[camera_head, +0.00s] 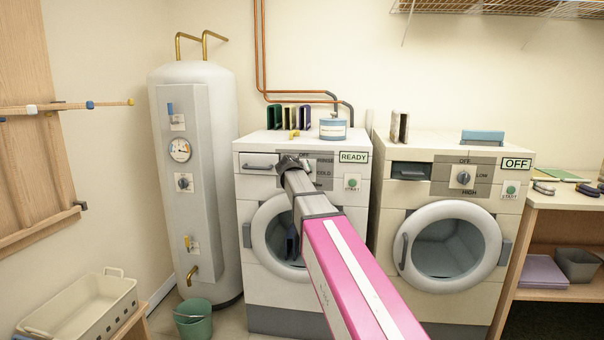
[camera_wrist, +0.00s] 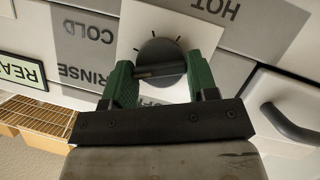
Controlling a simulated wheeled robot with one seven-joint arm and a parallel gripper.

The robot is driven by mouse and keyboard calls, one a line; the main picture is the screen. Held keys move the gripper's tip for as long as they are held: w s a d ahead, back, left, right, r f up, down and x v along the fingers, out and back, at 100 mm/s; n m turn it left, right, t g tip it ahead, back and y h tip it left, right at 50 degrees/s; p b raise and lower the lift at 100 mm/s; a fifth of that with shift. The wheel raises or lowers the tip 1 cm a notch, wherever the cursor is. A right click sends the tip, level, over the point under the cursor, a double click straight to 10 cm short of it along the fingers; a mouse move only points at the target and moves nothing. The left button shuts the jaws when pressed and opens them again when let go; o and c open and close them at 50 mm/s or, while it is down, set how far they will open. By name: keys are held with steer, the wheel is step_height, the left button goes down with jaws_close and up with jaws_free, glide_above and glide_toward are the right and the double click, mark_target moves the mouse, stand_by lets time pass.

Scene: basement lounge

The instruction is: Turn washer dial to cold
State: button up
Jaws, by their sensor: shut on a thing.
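The washer (camera_head: 257,205) is the left white machine, with a lit READY sign. Its dark round dial (camera_wrist: 160,52) sits on a pale square plate with tick marks. In the wrist view, HOT is at the upper right, COLD at the upper left, RINSE at the lower left, and OFF is mostly hidden below. My gripper (camera_wrist: 160,71) is shut on the dial, its green fingers on both sides of the dial's bar. I cannot tell which mark the dial points at. In the head view my gripper (camera_head: 290,163) hides the dial.
A dryer (camera_head: 385,235) with an OFF sign stands close on the right. A water heater (camera_head: 217,235) stands on the left. The washer's green START button (camera_head: 351,183) is right of my gripper. Boxes and a tin (camera_head: 332,130) stand on the washer top.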

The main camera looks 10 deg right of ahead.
steer(key=m+y, duration=0.1)
steer(key=m, duration=0.1)
steer(key=m+y, duration=0.2)
steer(key=shift+s+d+m+t, duration=0.1)
steer(key=shift+d+m+t, duration=0.1)
steer(key=shift+m+t, duration=0.15)
stand_by(0.4)
steer(key=o, duration=0.9)
steer(key=v, duration=1)
steer(key=shift+s+r, duration=0.15)
steer(key=shift+s, duration=0.25)
